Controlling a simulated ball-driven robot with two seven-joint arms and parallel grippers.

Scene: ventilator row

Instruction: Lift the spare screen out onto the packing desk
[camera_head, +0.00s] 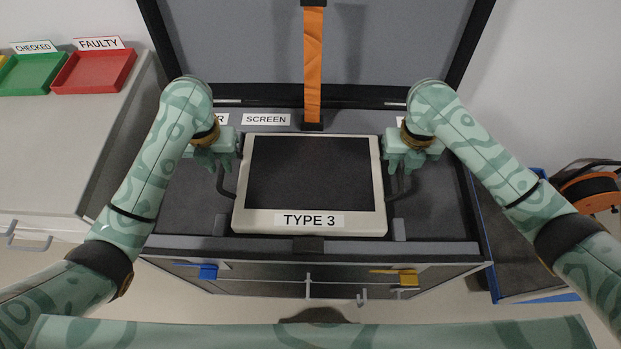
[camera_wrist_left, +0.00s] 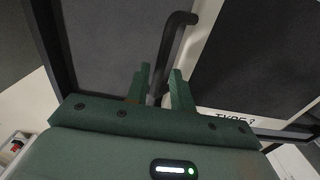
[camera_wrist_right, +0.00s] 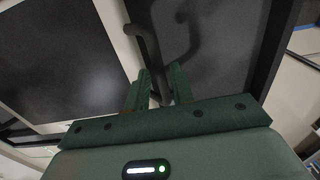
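The spare screen (camera_head: 308,172), a dark panel in a pale frame labelled TYPE 3, lies face up in the open dark case (camera_head: 185,208). A dark bent handle sticks out on each side. My left gripper (camera_head: 222,163) is at the left handle (camera_wrist_left: 172,42), which runs between its closely spaced fingers (camera_wrist_left: 160,85); it looks shut on it. My right gripper (camera_head: 405,163) is at the right handle (camera_wrist_right: 150,48), which passes between its fingers (camera_wrist_right: 160,85); it also looks shut. The screen's underside is hidden, so I cannot tell whether it touches the foam.
The case lid (camera_head: 390,45) stands open behind, with an orange strap (camera_head: 313,65). A grey counter (camera_head: 60,150) at left holds a green CHECKED tray (camera_head: 32,75) and a red FAULTY tray (camera_head: 93,72). An orange reel (camera_head: 588,190) and a blue-edged container (camera_head: 520,245) are at right.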

